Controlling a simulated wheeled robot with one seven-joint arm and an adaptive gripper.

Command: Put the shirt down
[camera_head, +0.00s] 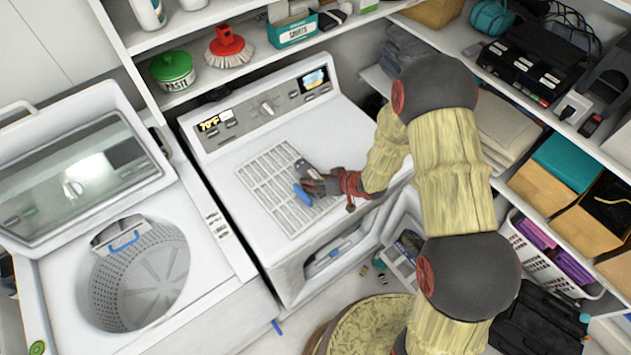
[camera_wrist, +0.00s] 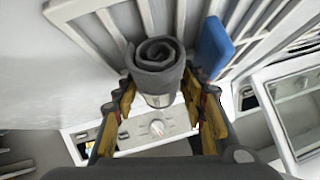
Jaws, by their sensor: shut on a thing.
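The shirt (camera_wrist: 158,62) is a dark grey rolled bundle, seen end-on in the wrist view. My gripper (camera_wrist: 159,88) is shut on it, with a finger on each side. In the head view my gripper (camera_head: 318,187) is over the white slatted rack (camera_head: 270,178) on top of the dryer, near the rack's right side. The shirt is small and partly hidden there, and I cannot tell whether it touches the rack. A blue object (camera_head: 302,195) is beside my gripper at the rack; it also shows in the wrist view (camera_wrist: 213,47), to the right of the shirt.
The dryer's control panel (camera_head: 262,108) rises behind the rack. An open washer (camera_head: 140,270) with a raised lid (camera_head: 75,185) stands at left. A red brush (camera_head: 230,48) and green tub (camera_head: 172,70) sit on the shelf above. Loaded shelves line the right. The rack's left part is clear.

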